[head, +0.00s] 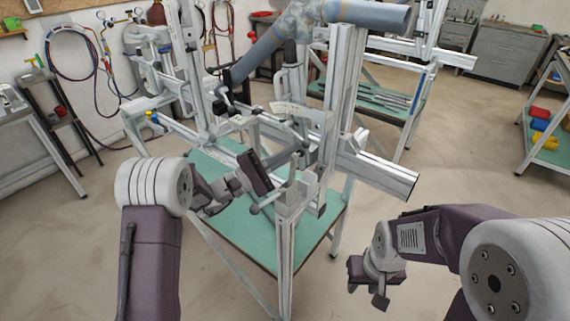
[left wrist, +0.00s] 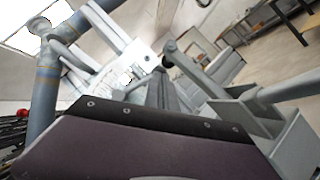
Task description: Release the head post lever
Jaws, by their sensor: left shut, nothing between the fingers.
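The frame jig (head: 343,95) is a pale metal stand of rails and clamps above a green-topped bench. My left gripper (head: 262,172) is shut and empty at the jig's near side, among its clamps. A grey lever with a round end (left wrist: 170,50) is close in front of it in the left wrist view, and I see no grip on it. A thin bar with a ball end (head: 255,208) is just below the gripper in the head view. I cannot tell for sure which is the head post lever. My right gripper (head: 370,284) is at the lower right, away from the jig; its opening is unclear.
A blue-grey frame tube (head: 262,52) slopes over the jig and stands at left in the left wrist view (left wrist: 45,90). A rail (head: 378,172) juts right toward my right arm. The green bench top (head: 240,232) is below.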

